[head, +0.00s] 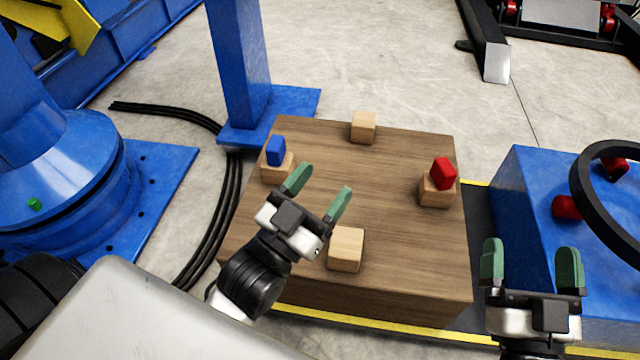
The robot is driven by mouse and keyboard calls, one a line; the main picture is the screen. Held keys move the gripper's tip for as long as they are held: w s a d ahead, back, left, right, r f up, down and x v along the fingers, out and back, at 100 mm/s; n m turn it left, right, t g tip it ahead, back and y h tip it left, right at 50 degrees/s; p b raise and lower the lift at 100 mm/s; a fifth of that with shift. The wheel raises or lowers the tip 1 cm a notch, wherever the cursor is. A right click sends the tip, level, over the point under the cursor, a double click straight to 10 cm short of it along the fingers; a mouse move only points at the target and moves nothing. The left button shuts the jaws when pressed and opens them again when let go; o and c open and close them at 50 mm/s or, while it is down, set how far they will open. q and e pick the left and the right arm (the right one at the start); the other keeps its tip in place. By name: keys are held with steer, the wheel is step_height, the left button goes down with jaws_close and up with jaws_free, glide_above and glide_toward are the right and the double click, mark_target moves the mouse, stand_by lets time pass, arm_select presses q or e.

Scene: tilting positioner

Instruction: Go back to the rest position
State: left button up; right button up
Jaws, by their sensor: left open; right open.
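My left gripper (321,190) is open and empty above the left part of the wooden table (370,180). Its green fingertips point up and to the right, close to a blue block in the picture. My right gripper (531,262) is open and empty, beyond the table's right edge, in front of a blue machine base. The blue block (276,150) sits on a wooden block (277,168) at the table's left. A red block (443,173) sits on another wooden block (437,192) at the right. Bare wooden blocks stand at the back (363,127) and front (346,249).
A blue post (240,65) rises behind the table's left corner. A large blue machine (55,170) stands at the left, with black cables (215,220) on the floor. At the right is a blue base (540,190) with a black ring (583,200) and red parts. The table's middle is clear.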

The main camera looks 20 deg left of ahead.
arm_select(q)
steer(key=shift+s+d+r+n, duration=0.1)
steer(key=shift+s+r+n, duration=0.2)
steer(key=shift+n, duration=0.2)
steer(key=shift+w, duration=0.1)
